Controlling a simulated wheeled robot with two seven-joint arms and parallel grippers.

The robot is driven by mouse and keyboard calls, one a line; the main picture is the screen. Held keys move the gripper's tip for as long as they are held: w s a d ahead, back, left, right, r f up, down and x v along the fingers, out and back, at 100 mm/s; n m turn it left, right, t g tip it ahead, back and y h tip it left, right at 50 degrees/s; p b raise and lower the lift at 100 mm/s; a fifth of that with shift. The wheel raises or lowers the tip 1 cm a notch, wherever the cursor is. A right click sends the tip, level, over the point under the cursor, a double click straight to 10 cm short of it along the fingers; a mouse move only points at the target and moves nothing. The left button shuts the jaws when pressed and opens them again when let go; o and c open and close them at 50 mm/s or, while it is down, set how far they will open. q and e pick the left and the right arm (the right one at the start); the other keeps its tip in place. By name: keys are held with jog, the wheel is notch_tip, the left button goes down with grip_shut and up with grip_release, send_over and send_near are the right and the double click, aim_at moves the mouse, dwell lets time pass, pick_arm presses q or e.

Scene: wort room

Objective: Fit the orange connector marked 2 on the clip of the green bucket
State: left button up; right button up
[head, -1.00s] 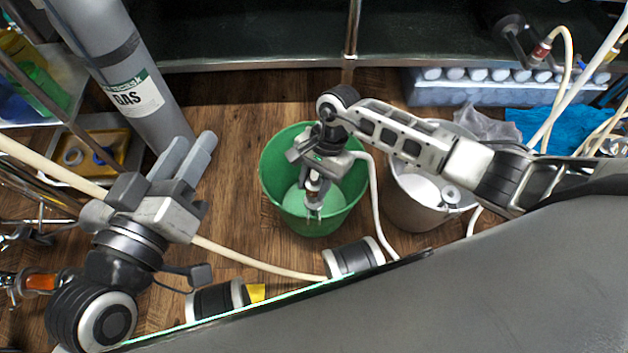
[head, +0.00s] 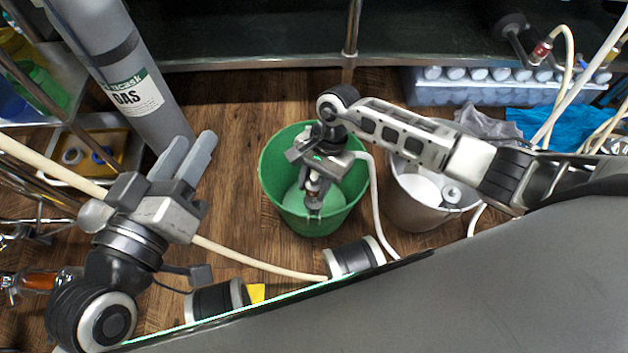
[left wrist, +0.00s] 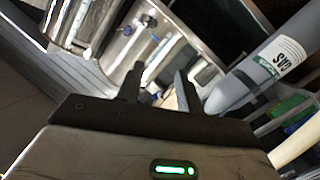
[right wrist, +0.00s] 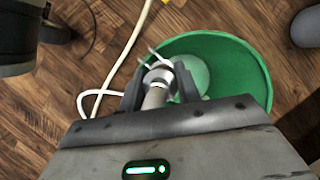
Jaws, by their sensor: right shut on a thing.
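The green bucket (head: 268,178) stands on the wooden floor, and its rim also shows in the right wrist view (right wrist: 225,45). My right gripper (head: 313,200) points down over the bucket's opening. In the right wrist view its fingers are closed around a pale, silver-collared connector (right wrist: 156,88) with thin bright prongs beyond it. I cannot read a number or make out an orange colour on it. The clip on the bucket cannot be told apart clearly. My left gripper (head: 188,158) is open and empty at the left, beside the gas cylinder; its parted fingers show in the left wrist view (left wrist: 158,85).
A grey gas cylinder (head: 125,70) stands at the upper left. A pale bucket (head: 412,208) stands right of the green one. A white hose (head: 376,205) curves between them. An orange-bodied fitting (head: 40,281) is at the far left. Bare floor lies left of the green bucket.

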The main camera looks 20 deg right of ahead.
pick_arm(q)
jog(key=shift+f+b, duration=0.45)
jog(key=shift+f, duration=0.1)
pick_arm(e)
jog(key=shift+f, duration=0.45)
pick_arm(q)
jog(key=shift+f, duration=0.35)
pick_arm(e)
jog(key=shift+f, duration=0.25)
pick_arm(q)
jog(key=shift+s+f+b, duration=0.15)
jog(key=shift+f+b, duration=0.7)
jog(key=shift+b, duration=0.2)
pick_arm(e)
jog(key=shift+f, duration=0.75)
jog(key=o, duration=1.2)
jog(key=shift+o, duration=0.2)
jog(key=shift+f, duration=0.15)
jog(key=shift+w+d+r+p, duration=0.2)
jog(key=shift+r+p, duration=0.2)
jog(key=shift+r, duration=0.25)
pick_arm(q)
jog(key=r+p, duration=0.2)
jog(key=p, duration=0.1)
jog(key=r+y+p, duration=0.1)
jog(key=shift+a+m+p, duration=0.3)
jog(key=shift+p, duration=0.1)
pick_arm(e)
jog(key=v, duration=1.5)
